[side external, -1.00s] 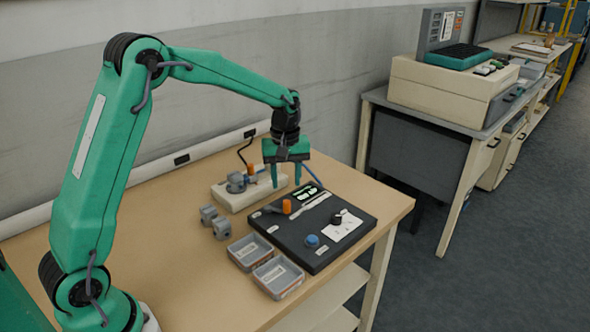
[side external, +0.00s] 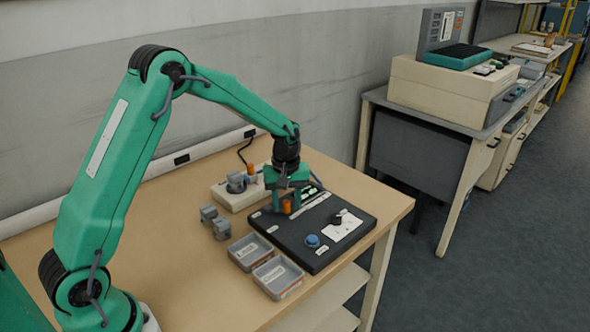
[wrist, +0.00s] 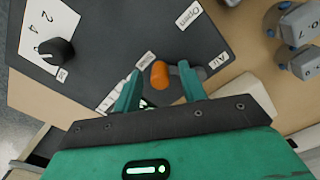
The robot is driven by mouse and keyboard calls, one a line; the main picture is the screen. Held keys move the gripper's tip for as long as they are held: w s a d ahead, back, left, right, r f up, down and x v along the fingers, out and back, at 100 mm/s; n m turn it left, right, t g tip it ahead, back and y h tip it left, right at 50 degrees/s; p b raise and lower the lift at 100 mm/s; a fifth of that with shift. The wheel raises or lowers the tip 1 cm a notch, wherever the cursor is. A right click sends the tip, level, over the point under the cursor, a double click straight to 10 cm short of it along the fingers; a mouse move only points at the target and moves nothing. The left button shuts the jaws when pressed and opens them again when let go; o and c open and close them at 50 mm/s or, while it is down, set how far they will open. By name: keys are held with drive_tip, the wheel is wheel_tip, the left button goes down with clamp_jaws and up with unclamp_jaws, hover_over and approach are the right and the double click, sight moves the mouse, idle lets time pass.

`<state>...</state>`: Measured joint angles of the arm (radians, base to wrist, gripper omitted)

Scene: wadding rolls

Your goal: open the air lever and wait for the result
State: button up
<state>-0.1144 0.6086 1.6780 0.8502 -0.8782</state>
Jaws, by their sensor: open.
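The air lever (side external: 287,208) has an orange handle on the black panel (side external: 330,255), and it is partly hidden by my gripper in the side view. In the wrist view the orange handle (wrist: 160,75) lies between my two fingers, next to labels reading "Air" (wrist: 215,60) and "Open" (wrist: 188,16). The handle points toward a third, blurred label (wrist: 147,59), not toward "Open". My gripper (side external: 284,206) is open and low over the panel, fingers pointing down on either side of the handle. I cannot tell whether a finger touches it. The lit display is mostly hidden behind the gripper.
The panel also carries a black knob (side external: 338,218) with a numbered scale and a blue button (side external: 312,241). Grey fittings (side external: 213,222) and two trays (side external: 250,252) stand to its left and front. A white base (side external: 231,202) with a grey part is behind.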

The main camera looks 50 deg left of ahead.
clamp_jaws()
drive_tip(key=shift+s+m, duration=0.15)
drive_tip(key=shift+m, duration=0.15)
drive_tip(key=shift+s+d+m, duration=0.2)
drive_tip(key=shift+s+m, duration=0.35)
drive_tip(key=shift+m, duration=0.65)
drive_tip(key=m, duration=0.1)
drive_tip(key=s+m, duration=0.1)
drive_tip(key=m, duration=0.1)
drive_tip(key=shift+s+d, duration=0.1)
drive_tip(key=shift+s, duration=0.2)
drive_tip(key=s+m, duration=0.1)
drive_tip(key=m, duration=0.2)
drive_tip(key=shift+s, duration=0.15)
drive_tip(key=shift+s+a+m, duration=0.2)
drive_tip(key=shift+s+m, duration=0.15)
drive_tip(key=shift+m, duration=0.4)
drive_tip(key=shift+s+a+m, duration=0.2)
drive_tip(key=shift+s+m, duration=0.1)
drive_tip(key=shift+m, duration=0.45)
